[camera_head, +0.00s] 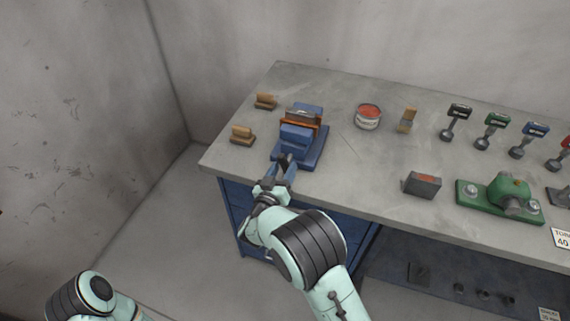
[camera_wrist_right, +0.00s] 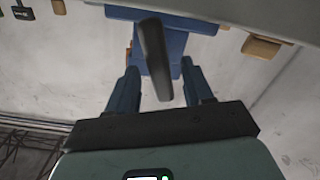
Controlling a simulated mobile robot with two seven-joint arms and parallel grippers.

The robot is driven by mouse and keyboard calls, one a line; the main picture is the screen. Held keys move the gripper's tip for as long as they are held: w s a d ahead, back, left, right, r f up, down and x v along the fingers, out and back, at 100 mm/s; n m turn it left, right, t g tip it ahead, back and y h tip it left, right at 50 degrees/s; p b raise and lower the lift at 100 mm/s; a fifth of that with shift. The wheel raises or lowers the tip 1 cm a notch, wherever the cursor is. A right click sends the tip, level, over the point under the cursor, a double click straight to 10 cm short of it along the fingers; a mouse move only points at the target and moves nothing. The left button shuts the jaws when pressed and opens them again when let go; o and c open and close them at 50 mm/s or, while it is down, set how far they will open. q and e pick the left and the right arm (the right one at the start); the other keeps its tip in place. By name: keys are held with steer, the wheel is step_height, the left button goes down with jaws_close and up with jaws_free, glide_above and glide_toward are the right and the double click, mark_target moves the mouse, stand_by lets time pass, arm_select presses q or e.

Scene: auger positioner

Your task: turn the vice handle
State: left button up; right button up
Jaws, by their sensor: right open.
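The blue vice (camera_head: 299,137) stands at the near left of the grey workbench, with an orange-brown piece (camera_head: 303,117) between its jaws. The vice also shows in the right wrist view (camera_wrist_right: 178,45). The dark vice handle (camera_wrist_right: 155,62) is a bar that reaches from the vice toward my right gripper (camera_head: 284,170). In the right wrist view the two blue fingers stand apart, one on each side of the handle, with gaps visible. Whether either finger touches it I cannot tell. My left gripper is out of view; only part of my left arm shows at the bottom left.
Brown wooden blocks (camera_head: 242,134) lie left of the vice. A red-topped can (camera_head: 368,117), a grey box (camera_head: 422,185) and a green device (camera_head: 499,198) stand to the right. The bench's front edge (camera_head: 330,205) runs close to my right wrist.

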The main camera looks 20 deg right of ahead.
steer(key=shift+x, duration=0.95)
jaws_close()
